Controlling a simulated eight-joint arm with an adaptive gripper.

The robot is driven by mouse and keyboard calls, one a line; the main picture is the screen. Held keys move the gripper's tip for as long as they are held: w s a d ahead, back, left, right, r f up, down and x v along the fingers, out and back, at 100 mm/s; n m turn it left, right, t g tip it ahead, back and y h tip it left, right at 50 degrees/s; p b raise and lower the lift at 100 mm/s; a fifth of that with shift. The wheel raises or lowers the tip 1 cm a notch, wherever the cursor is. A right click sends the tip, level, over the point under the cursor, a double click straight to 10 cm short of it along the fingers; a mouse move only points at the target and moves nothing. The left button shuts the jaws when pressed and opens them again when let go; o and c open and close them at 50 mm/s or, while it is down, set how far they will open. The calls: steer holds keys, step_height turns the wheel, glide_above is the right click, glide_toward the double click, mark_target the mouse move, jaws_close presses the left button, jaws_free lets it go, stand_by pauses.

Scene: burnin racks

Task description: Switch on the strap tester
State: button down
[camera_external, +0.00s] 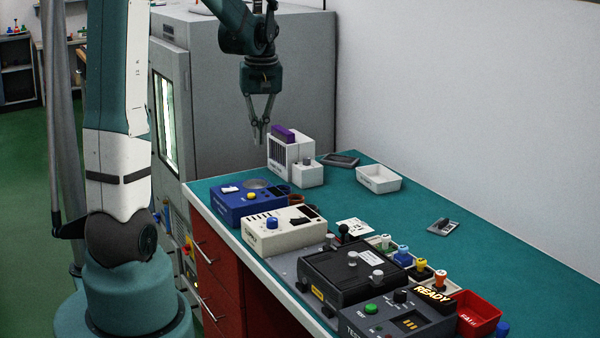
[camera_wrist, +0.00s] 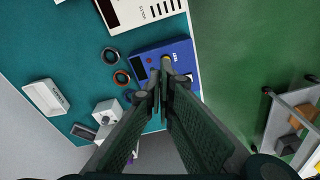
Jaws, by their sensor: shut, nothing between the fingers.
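A blue box (camera_external: 240,208), which I take for the strap tester, sits at the far left corner of the green bench. It has a round metal pad (camera_external: 257,184), a yellow button (camera_external: 251,196) and a dark window on top; its lettering is too small to read. My gripper (camera_external: 259,140) is shut and empty, pointing down in the air above the box's far end, apart from it. In the wrist view my fingertips (camera_wrist: 165,78) overlap the blue box (camera_wrist: 182,52) and hide part of its top, including the pad.
A cream instrument (camera_external: 285,230) stands nearer the camera. A white rack with a purple item (camera_external: 283,133) stands behind. A white tray (camera_external: 378,181) and a red bin (camera_external: 478,312) are on the bench. A grey cabinet (camera_external: 250,80) rises behind.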

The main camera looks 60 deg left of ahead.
mark_target(225, 189)
steer(key=s+a+f+n+p, duration=0.1)
steer(key=s+a, duration=0.1)
steer(key=a, duration=0.4)
steer(key=s+a+f+n+g+h+p, duration=0.1)
steer(key=s+a+n+p, duration=0.1)
steer(key=a, duration=0.4)
steer(key=shift+s+a+f+n, duration=0.15)
steer(key=shift+s+f+n, duration=0.2)
steer(key=shift+s, duration=0.1)
steer(key=shift+f, duration=0.15)
steer(key=shift+s+f+p, duration=0.15)
steer(key=shift+s+f, duration=0.1)
steer(key=shift+f, duration=2)
steer(key=shift+s+f+p, duration=0.1)
steer(key=shift+s+f, duration=0.2)
steer(key=shift+f, duration=2)
steer(key=shift+s+f+p, duration=0.15)
steer(key=shift+s+f, duration=0.1)
steer(key=shift+f, duration=2)
steer(key=shift+s+f+b, duration=0.25)
steer(key=shift+f+b, duration=0.35)
steer(key=shift+b, duration=0.25)
steer(key=shift+w+r+t, duration=0.1)
steer(key=shift+r+t, duration=0.05)
steer(key=shift+t, duration=0.15)
steer(key=shift+w+r, duration=0.2)
steer(key=shift+w, duration=0.1)
